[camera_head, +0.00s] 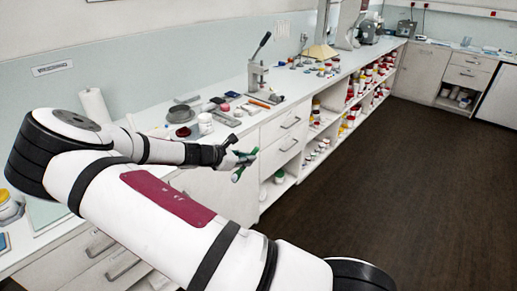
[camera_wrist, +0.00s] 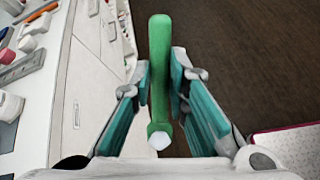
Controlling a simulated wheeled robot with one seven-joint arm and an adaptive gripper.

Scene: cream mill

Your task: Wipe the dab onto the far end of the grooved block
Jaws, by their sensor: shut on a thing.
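My gripper (camera_head: 243,159) is off the front edge of the counter, over the floor side. In the wrist view my gripper (camera_wrist: 159,90) is shut on a green rod-like tool (camera_wrist: 160,50), held between the teal finger pads. The tool's rounded end points away from the wrist, and a pale white tip (camera_wrist: 158,141) shows at its near end. I cannot tell whether that tip is the dab. A long grey bar (camera_wrist: 22,67) lies on the counter at the left of the wrist view. I cannot tell whether it is the grooved block.
The white counter (camera_head: 230,140) runs along the wall, with drawers and open shelves of jars below. A white jar (camera_head: 205,123), a dark round dish (camera_head: 180,114) and a lever press (camera_head: 258,75) stand on it. The dark floor (camera_head: 390,190) to the right is clear.

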